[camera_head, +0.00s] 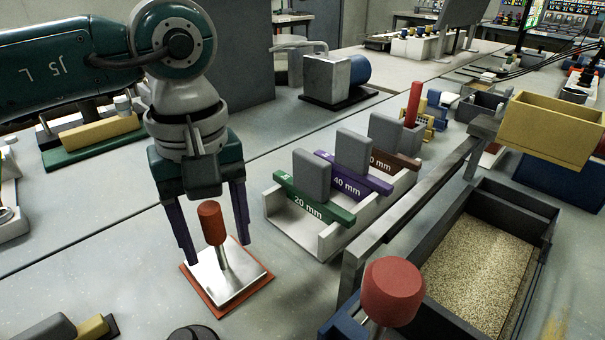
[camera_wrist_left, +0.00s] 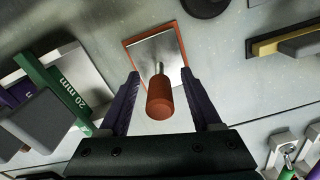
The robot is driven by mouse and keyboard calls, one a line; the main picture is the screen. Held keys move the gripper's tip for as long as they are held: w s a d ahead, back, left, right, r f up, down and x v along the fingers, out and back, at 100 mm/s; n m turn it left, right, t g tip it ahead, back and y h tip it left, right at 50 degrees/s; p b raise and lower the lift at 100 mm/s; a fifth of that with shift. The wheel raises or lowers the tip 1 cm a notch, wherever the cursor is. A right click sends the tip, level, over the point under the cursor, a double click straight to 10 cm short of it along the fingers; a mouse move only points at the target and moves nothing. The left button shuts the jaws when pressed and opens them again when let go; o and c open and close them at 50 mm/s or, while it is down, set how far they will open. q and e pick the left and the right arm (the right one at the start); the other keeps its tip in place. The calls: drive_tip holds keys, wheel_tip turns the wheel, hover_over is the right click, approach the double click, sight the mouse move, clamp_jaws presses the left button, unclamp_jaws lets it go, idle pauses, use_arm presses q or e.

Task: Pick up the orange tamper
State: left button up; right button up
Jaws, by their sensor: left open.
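The orange tamper stands upright on the table, with an orange-red handle (camera_head: 210,222) on a metal stem above a square silver plate with an orange edge (camera_head: 228,283). In the left wrist view its handle (camera_wrist_left: 159,97) shows between the fingers, with the plate (camera_wrist_left: 158,50) beyond. My left gripper (camera_head: 218,252) is open and points down around the handle, one purple finger on each side. The fingers look apart from the handle. My right gripper is not in view.
A rack of marked blocks, 20 mm (camera_head: 307,208) and 40 mm (camera_head: 345,184) among them, stands right of the tamper. A sand-filled tank (camera_head: 485,270) and a red-knobbed rod (camera_head: 392,291) are at the lower right.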

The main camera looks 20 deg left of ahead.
use_arm(q)
drive_tip(key=shift+f, duration=0.7)
clamp_jaws()
idle(0.3)
